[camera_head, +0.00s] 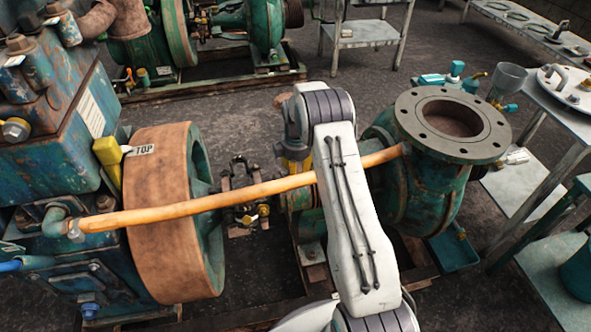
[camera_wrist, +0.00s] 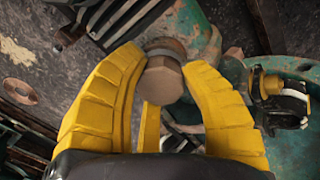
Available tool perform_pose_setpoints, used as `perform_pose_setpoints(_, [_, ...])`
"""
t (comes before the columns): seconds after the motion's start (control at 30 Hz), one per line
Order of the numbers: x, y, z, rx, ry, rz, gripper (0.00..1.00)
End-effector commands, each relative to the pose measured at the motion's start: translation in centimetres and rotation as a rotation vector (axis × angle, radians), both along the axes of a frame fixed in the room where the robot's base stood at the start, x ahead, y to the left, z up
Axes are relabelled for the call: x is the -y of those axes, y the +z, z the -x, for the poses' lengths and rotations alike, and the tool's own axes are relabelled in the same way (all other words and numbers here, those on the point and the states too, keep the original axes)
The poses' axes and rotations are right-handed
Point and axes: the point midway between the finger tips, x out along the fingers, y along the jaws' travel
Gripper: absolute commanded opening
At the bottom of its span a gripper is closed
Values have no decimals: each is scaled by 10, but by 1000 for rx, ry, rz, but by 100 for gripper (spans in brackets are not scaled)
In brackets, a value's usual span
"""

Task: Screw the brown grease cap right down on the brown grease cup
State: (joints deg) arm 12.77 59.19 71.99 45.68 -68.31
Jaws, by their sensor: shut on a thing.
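A grey ring and a rounded brown part, which look like the brown grease cup (camera_wrist: 165,45), show just beyond the cap, against green pump metal. The cap appears to sit on this part, but I cannot tell whether there is a gap or how far it is screwed down. In the head view my white arm covers the place, and cap and cup cannot be made out there.
A long orange-brown pipe (camera_head: 230,200) crosses in front of the pump, passing behind my arm. A wide brown pulley (camera_head: 160,210) stands left and a round flange (camera_head: 450,125) right. A metal table (camera_head: 565,105) stands at the far right. A copper-coloured washer (camera_wrist: 20,91) lies at left in the wrist view.

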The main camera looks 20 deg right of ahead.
Motion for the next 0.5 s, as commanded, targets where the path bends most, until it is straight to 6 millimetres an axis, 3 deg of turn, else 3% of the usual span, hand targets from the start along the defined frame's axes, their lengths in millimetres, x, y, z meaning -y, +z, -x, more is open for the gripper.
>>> perform_pose_setpoints(0.5, [0, -7, 3, -10, -161, -11, 7])
